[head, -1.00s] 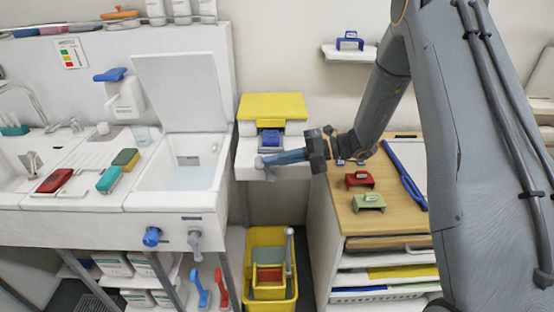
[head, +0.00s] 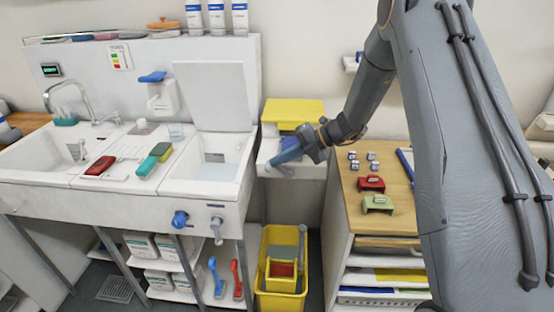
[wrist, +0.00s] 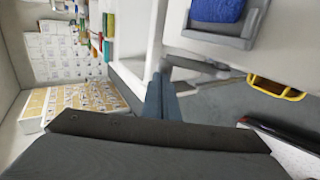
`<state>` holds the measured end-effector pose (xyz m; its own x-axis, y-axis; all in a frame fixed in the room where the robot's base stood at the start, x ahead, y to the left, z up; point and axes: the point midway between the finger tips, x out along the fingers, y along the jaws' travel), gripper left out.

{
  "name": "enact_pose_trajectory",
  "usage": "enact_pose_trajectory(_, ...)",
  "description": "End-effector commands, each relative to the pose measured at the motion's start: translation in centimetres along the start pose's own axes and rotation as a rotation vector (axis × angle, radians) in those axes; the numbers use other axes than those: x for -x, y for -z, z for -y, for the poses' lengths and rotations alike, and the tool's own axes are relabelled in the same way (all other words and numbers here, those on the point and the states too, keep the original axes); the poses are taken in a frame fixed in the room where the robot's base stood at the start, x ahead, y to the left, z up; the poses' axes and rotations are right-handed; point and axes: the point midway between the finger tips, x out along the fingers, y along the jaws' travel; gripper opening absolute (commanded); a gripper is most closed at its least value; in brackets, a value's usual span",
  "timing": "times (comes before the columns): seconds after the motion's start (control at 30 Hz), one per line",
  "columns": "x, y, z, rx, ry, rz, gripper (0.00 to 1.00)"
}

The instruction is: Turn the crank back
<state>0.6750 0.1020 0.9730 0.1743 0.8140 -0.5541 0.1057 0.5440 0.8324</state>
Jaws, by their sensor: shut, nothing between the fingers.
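The crank (wrist: 192,64) is a grey bar at the side of a grey-white device with a blue roll or pad (wrist: 216,8) in the wrist view. In the head view the device shows under a yellow lid (head: 292,112), right of the sink. My gripper (head: 274,162) is shut and empty, its blue-grey fingers at the device's front left. In the wrist view my fingertips (wrist: 158,80) are close beside the crank's end; I cannot tell whether they touch. My fingers and wrist hide much of the crank in the head view.
The sink unit (head: 110,203) stands left, with its open lid (head: 215,95) upright. A yellow bucket (head: 281,302) is on the floor below the device. A wooden-topped cabinet (head: 352,205) at right bears red and green pieces. Open floor shows in front.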

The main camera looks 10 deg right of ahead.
Motion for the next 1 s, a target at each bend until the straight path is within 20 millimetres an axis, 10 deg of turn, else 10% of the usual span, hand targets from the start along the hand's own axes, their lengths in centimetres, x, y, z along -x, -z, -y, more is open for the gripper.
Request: enact_pose_trajectory(1.0,0.8,0.0,-0.6,-0.001,-0.003,0.001,0.0)
